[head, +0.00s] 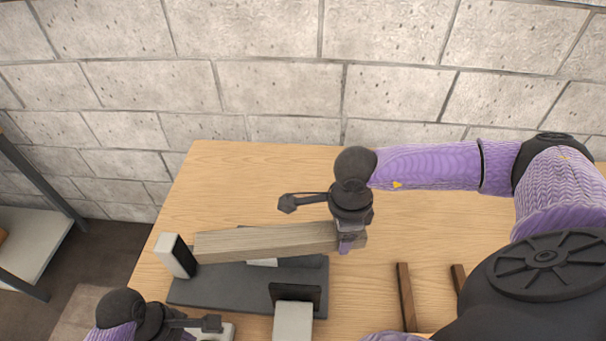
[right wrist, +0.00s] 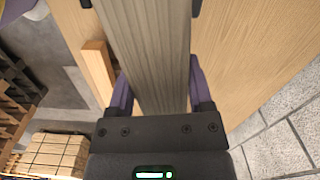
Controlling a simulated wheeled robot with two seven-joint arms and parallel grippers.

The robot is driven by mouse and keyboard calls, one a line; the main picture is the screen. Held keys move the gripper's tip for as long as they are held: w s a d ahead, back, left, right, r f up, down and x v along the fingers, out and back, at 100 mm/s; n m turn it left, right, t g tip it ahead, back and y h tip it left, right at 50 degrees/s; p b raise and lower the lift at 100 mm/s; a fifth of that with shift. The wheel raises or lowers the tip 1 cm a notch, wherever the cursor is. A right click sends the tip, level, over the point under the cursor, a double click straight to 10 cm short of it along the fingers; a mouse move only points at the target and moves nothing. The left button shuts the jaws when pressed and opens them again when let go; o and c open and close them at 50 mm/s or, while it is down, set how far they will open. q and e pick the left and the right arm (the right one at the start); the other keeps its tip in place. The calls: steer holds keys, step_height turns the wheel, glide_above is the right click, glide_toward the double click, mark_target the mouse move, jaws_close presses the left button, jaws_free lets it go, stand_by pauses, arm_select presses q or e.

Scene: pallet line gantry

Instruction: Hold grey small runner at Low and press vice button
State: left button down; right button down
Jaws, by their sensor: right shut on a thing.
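The grey small runner (head: 265,242) is a long grey-brown wooden bar, lying roughly level above the dark base plate of the vice (head: 205,292). Its left end is close to a white block with a dark face (head: 175,256). My right gripper (head: 348,240) is shut on the runner near its right end. In the right wrist view the runner (right wrist: 150,55) passes between the purple fingers (right wrist: 160,92). My left gripper (head: 212,324) is low at the left front, over a small pale box (head: 222,334). I cannot tell its opening. No button is clearly visible.
A second white block with a dark plate (head: 294,318) stands at the front of the vice. Two brown wooden strips (head: 406,296) lie to the right. The wooden table (head: 240,175) is clear behind the vice. A block wall (head: 270,65) stands behind it.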

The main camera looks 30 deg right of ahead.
steer(key=shift+s+d+f+m, duration=0.2)
steer(key=shift+s+d+m, duration=0.05)
steer(key=shift+s+m, duration=0.25)
steer(key=shift+s+d+f+m, duration=0.2)
steer(key=shift+s+m, duration=0.2)
steer(key=shift+s, duration=0.1)
steer(key=shift+f, duration=7.2)
steer(key=shift+w+d+r, duration=0.1)
steer(key=shift+w+r, duration=0.05)
arm_select(q)
steer(key=shift+x, duration=1.95)
